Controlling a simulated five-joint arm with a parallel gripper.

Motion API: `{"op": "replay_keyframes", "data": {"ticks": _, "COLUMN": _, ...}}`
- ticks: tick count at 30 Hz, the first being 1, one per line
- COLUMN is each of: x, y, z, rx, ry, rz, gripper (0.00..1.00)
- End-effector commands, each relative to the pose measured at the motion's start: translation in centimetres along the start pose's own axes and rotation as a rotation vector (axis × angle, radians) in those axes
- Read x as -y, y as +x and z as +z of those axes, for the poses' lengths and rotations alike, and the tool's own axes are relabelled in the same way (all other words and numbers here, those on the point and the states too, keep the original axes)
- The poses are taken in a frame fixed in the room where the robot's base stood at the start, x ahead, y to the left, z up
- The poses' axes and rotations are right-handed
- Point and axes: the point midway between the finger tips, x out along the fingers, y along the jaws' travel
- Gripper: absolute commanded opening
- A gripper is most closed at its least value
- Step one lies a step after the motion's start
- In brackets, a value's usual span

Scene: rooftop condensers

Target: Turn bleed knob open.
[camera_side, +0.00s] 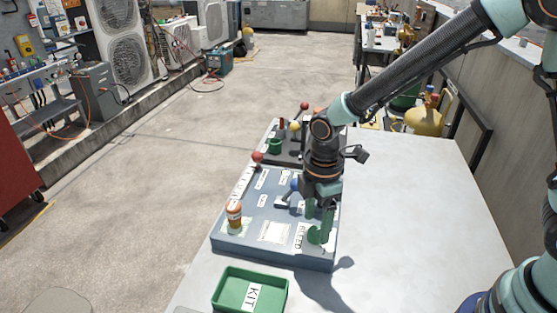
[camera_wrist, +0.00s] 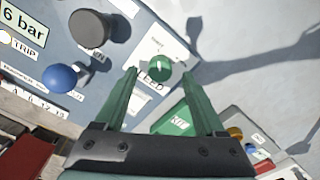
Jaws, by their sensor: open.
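The bleed knob (camera_wrist: 160,68) is round and green, with a pale pointer mark, on a light plate of the blue-grey panel (camera_wrist: 150,22). A partly covered label ending in "EED" lies beside it. In the side view the knob (camera_side: 314,237) is at the panel's near right corner, just below my fingers. My gripper (camera_side: 320,222) points down over it. In the wrist view my gripper (camera_wrist: 161,73) is open, with its green fingers on either side of the knob and gaps visible. I cannot tell how far down the knob the fingertips reach.
A black knob (camera_wrist: 90,28) and a blue ball (camera_wrist: 60,77) stand nearby on the panel. An orange-and-white cylinder (camera_side: 234,215) and a red ball handle (camera_side: 257,157) are at its left. A green KIT tray (camera_side: 224,288) sits in front. The table (camera_side: 420,220) is clear at right.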

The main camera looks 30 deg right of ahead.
Motion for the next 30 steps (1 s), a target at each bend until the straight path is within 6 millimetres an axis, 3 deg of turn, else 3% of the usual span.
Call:
{"op": "replay_keyframes", "data": {"ticks": 6, "x": 0.0, "y": 1.6, "z": 0.0, "rx": 0.0, "ry": 0.0, "rz": -0.001, "gripper": 0.72}}
{"op": "replay_keyframes", "data": {"ticks": 14, "x": 0.0, "y": 1.7, "z": 0.0, "rx": 0.0, "ry": 0.001, "rz": 0.0, "gripper": 0.72}}
{"op": "replay_keyframes", "data": {"ticks": 15, "x": 0.0, "y": 1.7, "z": 0.0, "rx": 0.0, "ry": 0.001, "rz": 0.0, "gripper": 0.68}}
{"op": "replay_keyframes", "data": {"ticks": 20, "x": 0.0, "y": 1.7, "z": 0.0, "rx": 0.0, "ry": 0.001, "rz": 0.0, "gripper": 0.07}}
{"op": "replay_keyframes", "data": {"ticks": 21, "x": 0.0, "y": 1.7, "z": 0.0, "rx": 0.0, "ry": 0.0, "rz": 0.0, "gripper": 0.0}}
{"op": "replay_keyframes", "data": {"ticks": 30, "x": 0.0, "y": 1.6, "z": 0.0, "rx": 0.0, "ry": 0.029, "rz": 0.0, "gripper": 0.0}}
